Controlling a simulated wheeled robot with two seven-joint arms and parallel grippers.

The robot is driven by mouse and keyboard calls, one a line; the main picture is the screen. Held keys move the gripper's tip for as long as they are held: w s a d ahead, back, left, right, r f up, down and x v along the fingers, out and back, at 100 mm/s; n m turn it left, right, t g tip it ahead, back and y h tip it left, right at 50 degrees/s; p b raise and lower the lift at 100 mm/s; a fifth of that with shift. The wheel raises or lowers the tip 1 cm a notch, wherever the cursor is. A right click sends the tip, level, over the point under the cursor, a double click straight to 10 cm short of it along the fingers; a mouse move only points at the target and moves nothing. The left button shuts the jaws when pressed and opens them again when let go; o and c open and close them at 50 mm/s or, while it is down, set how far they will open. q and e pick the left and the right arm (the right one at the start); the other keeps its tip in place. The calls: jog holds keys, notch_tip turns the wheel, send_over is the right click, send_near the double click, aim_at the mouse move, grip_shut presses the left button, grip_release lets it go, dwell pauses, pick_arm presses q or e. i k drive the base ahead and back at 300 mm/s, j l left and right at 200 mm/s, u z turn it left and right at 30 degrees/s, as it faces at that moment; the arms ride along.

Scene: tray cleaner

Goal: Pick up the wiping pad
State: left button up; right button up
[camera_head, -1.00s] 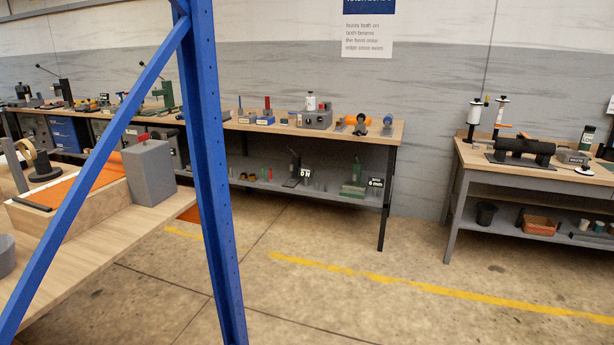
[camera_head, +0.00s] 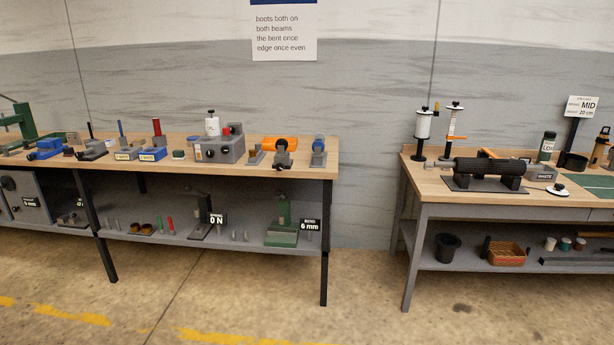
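I cannot make out a wiping pad for certain in the head view. On the right workbench (camera_head: 440,181), a small white disc with a dark part (camera_head: 557,190) lies near the front, too small to identify. A dark roller (camera_head: 489,166) on a flat base lies to its left. A grey block with a label (camera_head: 543,172) sits behind the disc. Neither of my grippers is in view.
A long workbench (camera_head: 327,173) on the left holds several small fixtures. A gap of open floor (camera_head: 365,290) separates the two benches. The right bench's lower shelf holds a black bucket (camera_head: 447,247) and an orange basket (camera_head: 504,252). Yellow lines mark the floor.

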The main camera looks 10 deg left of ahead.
aim_at(178, 155)
jog(key=i+u, duration=0.2)
jog(key=i, duration=0.25)
jog(key=i+u, duration=0.2)
jog(key=i, duration=0.3)
jog(key=i+l+u, duration=0.25)
jog(key=i, duration=0.2)
jog(key=i+l+u, duration=0.2)
jog(key=i, duration=0.25)
jog(key=i+j+u, duration=0.2)
jog(key=i+u, duration=0.65)
jog(key=i, duration=0.15)
jog(key=i+j+z, duration=0.3)
jog(key=i+j, duration=0.15)
jog(key=i+j+z, duration=0.25)
jog(key=j, duration=0.25)
jog(key=i, duration=0.1)
